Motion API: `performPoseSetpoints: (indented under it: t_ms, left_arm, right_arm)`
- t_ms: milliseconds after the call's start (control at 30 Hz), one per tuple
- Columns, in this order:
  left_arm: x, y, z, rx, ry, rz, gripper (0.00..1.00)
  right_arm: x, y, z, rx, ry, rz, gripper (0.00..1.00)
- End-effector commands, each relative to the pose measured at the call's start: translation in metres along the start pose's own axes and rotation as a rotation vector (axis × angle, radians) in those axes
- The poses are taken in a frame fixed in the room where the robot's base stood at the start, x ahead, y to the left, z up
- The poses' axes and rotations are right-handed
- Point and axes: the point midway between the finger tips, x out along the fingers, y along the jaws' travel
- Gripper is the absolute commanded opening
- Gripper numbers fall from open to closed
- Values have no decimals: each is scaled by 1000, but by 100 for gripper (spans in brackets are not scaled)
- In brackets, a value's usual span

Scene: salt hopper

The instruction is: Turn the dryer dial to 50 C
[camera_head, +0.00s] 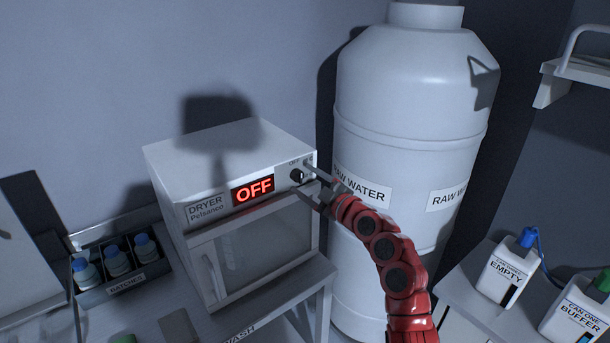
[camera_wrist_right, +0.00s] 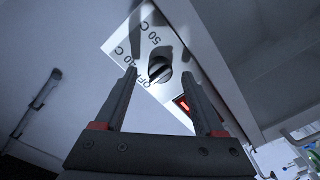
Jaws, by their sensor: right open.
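The dryer (camera_head: 228,205) is a white box with a glass door, standing on a bench in the head view. Its red display (camera_head: 253,190) reads OFF. The black dial (camera_head: 297,176) is at the right end of the front panel. In the right wrist view the dial (camera_wrist_right: 158,68) has OFF, 40 C and 50 C printed around it; its exact pointing is hard to read. My right gripper (camera_head: 306,181) is open at the dial; in the wrist view its fingers (camera_wrist_right: 160,74) lie either side of the dial, with no clear contact. My left gripper is not in view.
A large white raw water tank (camera_head: 410,110) stands close right of the dryer, behind my right arm. A batches rack (camera_head: 125,282) with blue-capped bottles is at the left. White cans (camera_head: 508,268) labelled EMPTY and BUFFER (camera_head: 578,312) stand at the lower right.

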Motion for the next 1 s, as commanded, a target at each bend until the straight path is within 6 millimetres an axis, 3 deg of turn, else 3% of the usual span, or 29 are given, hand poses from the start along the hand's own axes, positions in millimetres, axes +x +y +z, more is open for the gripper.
performPoseSetpoints:
  t_ms: [400,800,1000]
  left_arm:
    - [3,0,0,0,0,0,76]
    - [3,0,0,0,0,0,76]
    - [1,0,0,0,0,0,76]
  right_arm:
    - [8,-1,1,0,-2,-1,71]
    - [8,-1,1,1,-1,-1,1]
    - [8,-1,1,3,-1,-1,0]
